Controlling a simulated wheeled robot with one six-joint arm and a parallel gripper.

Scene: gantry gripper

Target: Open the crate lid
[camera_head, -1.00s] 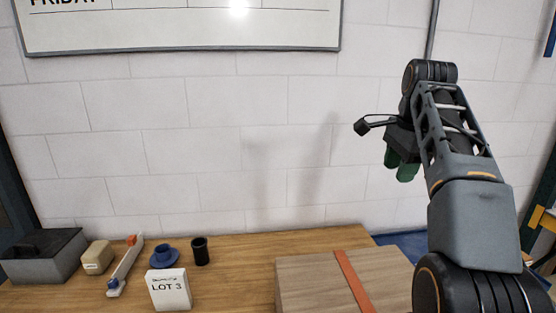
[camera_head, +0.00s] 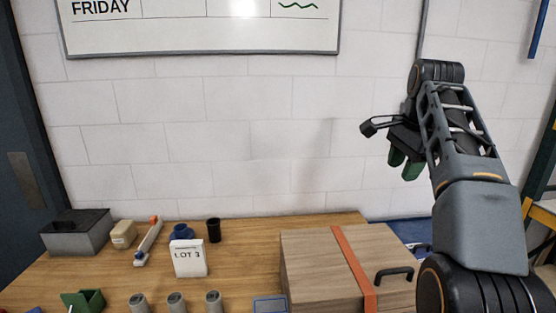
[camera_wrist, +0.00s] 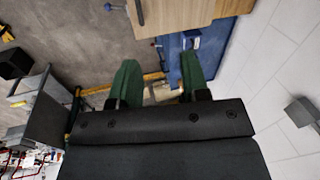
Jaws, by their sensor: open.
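The wooden crate (camera_head: 312,262) stands on the right part of the table with its lid shut. An orange-red strap (camera_head: 352,262) runs across its top and down its front. A dark handle (camera_head: 394,272) shows at the crate's right part. My gripper (camera_head: 405,168) is above and behind the crate's right side, apart from it, with green fingers. In the wrist view the two green fingers (camera_wrist: 156,85) stand wide apart with nothing between them. Part of the crate (camera_wrist: 182,15) shows there at the top, with a dark handle (camera_wrist: 139,12).
The wooden table (camera_head: 245,265) also bears a LOT 3 card (camera_head: 190,260), a grey box (camera_head: 76,234), a black cup (camera_head: 214,231), a green bin (camera_head: 86,300) and several grey cylinders (camera_head: 177,303). A whiteboard (camera_head: 200,30) hangs on the wall. Space above the crate is clear.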

